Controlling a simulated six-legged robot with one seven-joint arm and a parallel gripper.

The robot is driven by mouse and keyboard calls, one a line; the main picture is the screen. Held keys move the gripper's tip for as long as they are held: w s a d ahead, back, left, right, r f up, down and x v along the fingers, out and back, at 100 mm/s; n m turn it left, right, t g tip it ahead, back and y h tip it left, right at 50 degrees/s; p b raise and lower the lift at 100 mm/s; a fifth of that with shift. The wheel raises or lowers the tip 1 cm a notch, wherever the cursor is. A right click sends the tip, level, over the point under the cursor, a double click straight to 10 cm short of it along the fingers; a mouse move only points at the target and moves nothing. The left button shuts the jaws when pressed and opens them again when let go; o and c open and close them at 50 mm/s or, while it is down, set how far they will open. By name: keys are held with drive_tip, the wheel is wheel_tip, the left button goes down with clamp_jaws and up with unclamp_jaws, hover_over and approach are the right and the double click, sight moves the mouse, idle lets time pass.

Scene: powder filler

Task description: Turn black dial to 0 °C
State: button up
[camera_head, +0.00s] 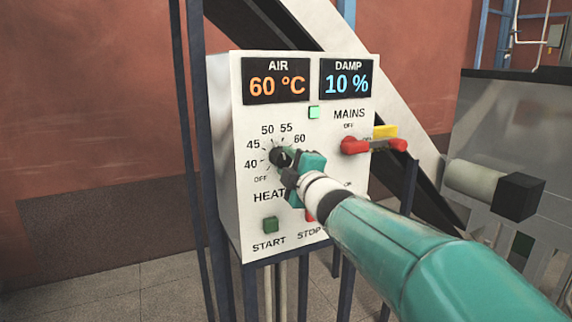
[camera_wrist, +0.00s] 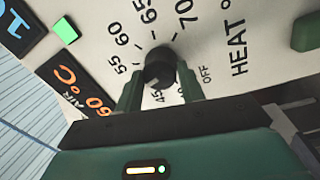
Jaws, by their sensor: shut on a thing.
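The black dial (camera_head: 279,156) is on the left of the white control panel, above the word HEAT. The scale around it shows OFF, 40, 45, 50, 55 and 60 in the head view, and 65 and 70 in the wrist view. No 0 mark is visible. The dial (camera_wrist: 160,66) is between the two green fingers of my gripper (camera_wrist: 160,80), which is shut on it. In the head view my gripper (camera_head: 291,166) covers the dial's right side and part of the scale. I cannot tell clearly where the pointer stands.
The AIR display (camera_head: 277,84) reads 60 °C and the DAMP display (camera_head: 346,82) reads 10 %. A green light (camera_head: 313,112) is below them. The red MAINS handle (camera_head: 355,146) is close on the right. The green START button (camera_head: 270,224) is below; STOP is partly hidden.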

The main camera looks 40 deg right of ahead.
drive_tip(key=n, duration=0.7)
drive_tip(key=shift+d+y, duration=0.1)
drive_tip(key=shift+y, duration=0.3)
drive_tip(key=n+y, duration=0.1)
drive_tip(key=n, duration=0.6)
drive_tip(key=shift+r, duration=0.1)
drive_tip(key=n, duration=0.6)
drive_tip(key=shift+r+n+y, duration=0.1)
drive_tip(key=shift+n+y, duration=0.2)
drive_tip(key=n, duration=0.5)
drive_tip(key=shift+r+n+g, duration=0.1)
drive_tip(key=shift+n+g, duration=0.3)
drive_tip(key=o, duration=1)
drive_tip(key=shift+s, duration=0.1)
